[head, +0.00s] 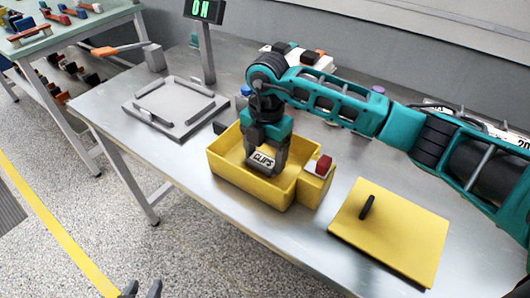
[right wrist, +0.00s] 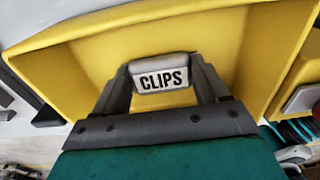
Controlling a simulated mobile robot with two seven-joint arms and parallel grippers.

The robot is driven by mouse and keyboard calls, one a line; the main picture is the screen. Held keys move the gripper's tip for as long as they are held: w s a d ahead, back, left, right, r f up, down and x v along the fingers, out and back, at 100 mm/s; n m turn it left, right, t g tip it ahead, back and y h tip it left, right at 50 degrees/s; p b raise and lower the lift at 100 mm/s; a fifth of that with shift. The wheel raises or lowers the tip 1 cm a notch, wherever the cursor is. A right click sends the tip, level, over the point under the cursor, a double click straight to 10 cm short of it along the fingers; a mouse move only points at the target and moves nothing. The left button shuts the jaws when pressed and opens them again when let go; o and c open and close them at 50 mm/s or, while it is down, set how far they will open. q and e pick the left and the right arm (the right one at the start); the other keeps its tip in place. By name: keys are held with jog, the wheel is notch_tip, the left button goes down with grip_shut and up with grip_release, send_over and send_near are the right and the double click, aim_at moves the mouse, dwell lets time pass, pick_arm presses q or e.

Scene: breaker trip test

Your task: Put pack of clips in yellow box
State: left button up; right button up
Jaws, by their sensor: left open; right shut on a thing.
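The yellow box (head: 225,161) stands open on the metal table in the head view. Its yellow inner wall (right wrist: 85,55) fills much of the right wrist view. My right gripper (head: 265,165) points down inside the box opening. It is shut on the pack of clips (right wrist: 163,76), a grey pack with a white CLIPS label, which also shows in the head view (head: 263,158). I cannot tell whether the pack touches the box floor. My left gripper (head: 141,290) shows only its fingertips at the bottom edge, apart and empty, away from the table.
A yellow lid (head: 405,235) with a black handle lies right of the box. A red button (head: 324,163) sits on the box's side housing. A grey frame (head: 175,105) and a display post (head: 205,45) stand to the left. Bare table lies in front.

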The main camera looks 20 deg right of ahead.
aim_at(266, 157)
jog(key=o, duration=0.6)
jog(key=shift+f, duration=0.15)
jog(key=o, duration=0.4)
jog(key=shift+o, duration=0.2)
notch_tip(266, 157, up, 12)
jog(key=shift+w+d+r+p, duration=0.15)
jog(key=shift+d+r+p, duration=0.05)
jog(key=shift+p, duration=0.25)
